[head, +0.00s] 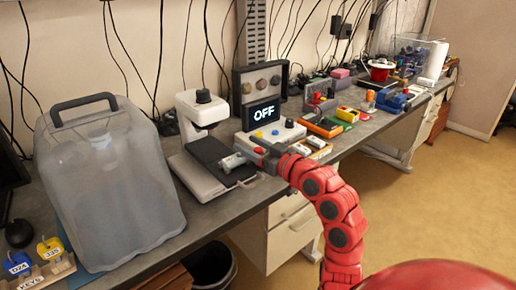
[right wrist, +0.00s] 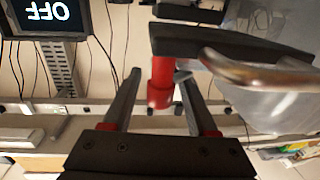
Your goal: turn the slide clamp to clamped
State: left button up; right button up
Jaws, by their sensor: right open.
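A white microscope (head: 203,140) with a black stage stands on the bench in the head view. A small silvery part (head: 232,163) shows at the stage's right side, probably the slide clamp. My right gripper (head: 256,153) is just right of it, its fingers hard to make out there. In the right wrist view, which is upside down, the gripper (right wrist: 159,73) is open. A red cylinder (right wrist: 162,75) appears between its fingers, below a black bar; I cannot tell whether they touch. A blurred metal lever (right wrist: 255,70) is at the right. My left gripper is not in view.
A display reading OFF (head: 265,113) stands on a console behind my right gripper. Colored parts and bins (head: 325,125) crowd the bench to the right. The bench's front edge runs below my right arm.

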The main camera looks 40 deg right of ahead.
jog(key=s+d+b, duration=0.1)
jog(key=s+d, duration=0.2)
jog(key=s, duration=1.4)
jog(key=shift+b, duration=0.4)
jog(key=shift+d, duration=0.1)
